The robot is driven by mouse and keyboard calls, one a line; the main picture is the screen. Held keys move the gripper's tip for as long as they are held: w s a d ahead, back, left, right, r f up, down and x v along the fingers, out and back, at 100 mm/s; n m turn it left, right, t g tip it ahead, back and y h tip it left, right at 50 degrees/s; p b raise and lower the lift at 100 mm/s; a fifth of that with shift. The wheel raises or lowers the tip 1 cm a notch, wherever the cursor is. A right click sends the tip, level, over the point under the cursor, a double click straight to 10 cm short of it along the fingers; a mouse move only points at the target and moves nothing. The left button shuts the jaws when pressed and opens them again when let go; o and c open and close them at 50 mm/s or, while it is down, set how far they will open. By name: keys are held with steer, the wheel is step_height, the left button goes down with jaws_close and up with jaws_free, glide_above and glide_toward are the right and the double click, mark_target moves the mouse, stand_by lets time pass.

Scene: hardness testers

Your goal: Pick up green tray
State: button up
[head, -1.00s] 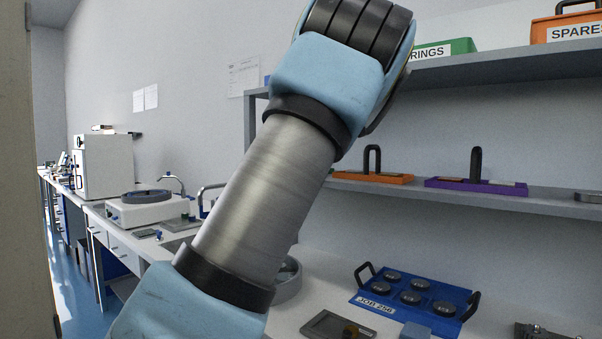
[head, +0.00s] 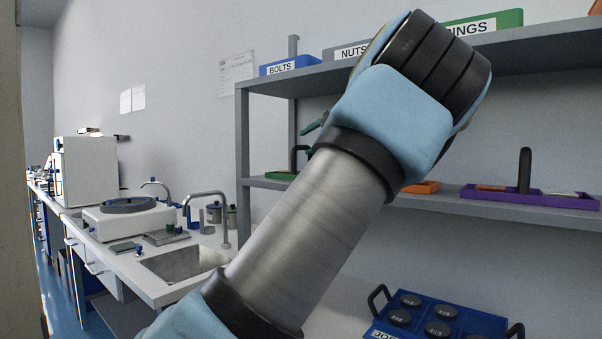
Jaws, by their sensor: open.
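The green tray (head: 282,175) lies on the lower wall shelf at its left end, in the head view. It has a black upright handle, and its right part is hidden behind my arm. A small dark tip, seemingly of my gripper (head: 314,126), shows past the left edge of my arm, above and right of the tray's handle. The rest of my gripper is hidden behind my arm. The tip appears apart from the tray, though depth is hard to tell.
An orange tray (head: 425,187) and a purple tray (head: 525,196) share the lower shelf (head: 450,206). Labelled bins, including blue BOLTS (head: 290,66), stand above. A blue tray with dark discs (head: 385,328) is on the bench below. A sink (head: 185,262) lies left.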

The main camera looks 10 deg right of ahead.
steer(key=x, duration=0.2)
steer(key=p+x, duration=0.1)
steer(key=x, duration=0.2)
steer(key=d+p+x, duration=0.1)
steer(key=x, duration=0.2)
steer(key=shift+w+a+f, duration=0.1)
steer(key=shift+w+f, duration=0.15)
steer(key=shift+f, duration=0.05)
jaws_close()
stand_by(1.0)
